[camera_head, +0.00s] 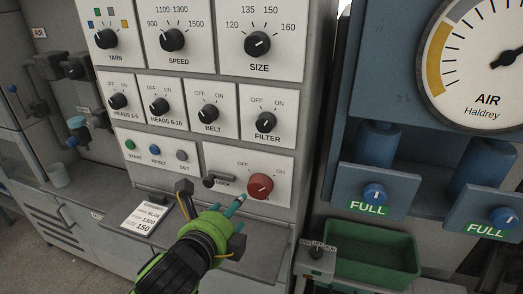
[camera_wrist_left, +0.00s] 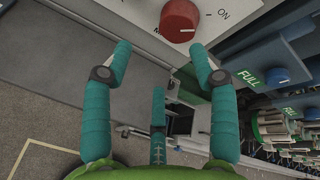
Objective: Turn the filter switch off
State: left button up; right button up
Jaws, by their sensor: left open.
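The filter switch (camera_head: 265,122) is a black round knob on a white plate marked OFF and ON, labelled FILTER, at the right end of its row. Its pointer is too small to read surely. My left gripper (camera_head: 238,208), green with teal fingers, is below it, in front of the panel's lower edge and apart from the switch. In the left wrist view its fingers (camera_wrist_left: 162,65) are spread and empty, just below the red main knob (camera_wrist_left: 180,18). The filter switch is outside that view. My right gripper is not in view.
The red main knob (camera_head: 260,186) and a black lock lever (camera_head: 216,181) sit between my gripper and the filter switch. The belt knob (camera_head: 208,114) is left of it, the size knob (camera_head: 257,43) above. A green bin (camera_head: 372,258) stands at the lower right.

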pick_arm(q)
notch_tip(320, 180, up, 8)
jog(key=w+d+m+t+h, duration=0.1)
jog(key=w+d+m+t, duration=0.15)
jog(key=m, duration=0.55)
jog(key=m+t+h, duration=0.1)
jog(key=m+h, duration=0.1)
jog(key=m, duration=0.6)
send_near(263, 126)
jog(key=x, duration=0.3)
jog(key=p+x, duration=0.2)
jog(key=x, duration=0.4)
jog(key=shift+w+d+r, duration=0.1)
jog(key=shift+w, duration=0.1)
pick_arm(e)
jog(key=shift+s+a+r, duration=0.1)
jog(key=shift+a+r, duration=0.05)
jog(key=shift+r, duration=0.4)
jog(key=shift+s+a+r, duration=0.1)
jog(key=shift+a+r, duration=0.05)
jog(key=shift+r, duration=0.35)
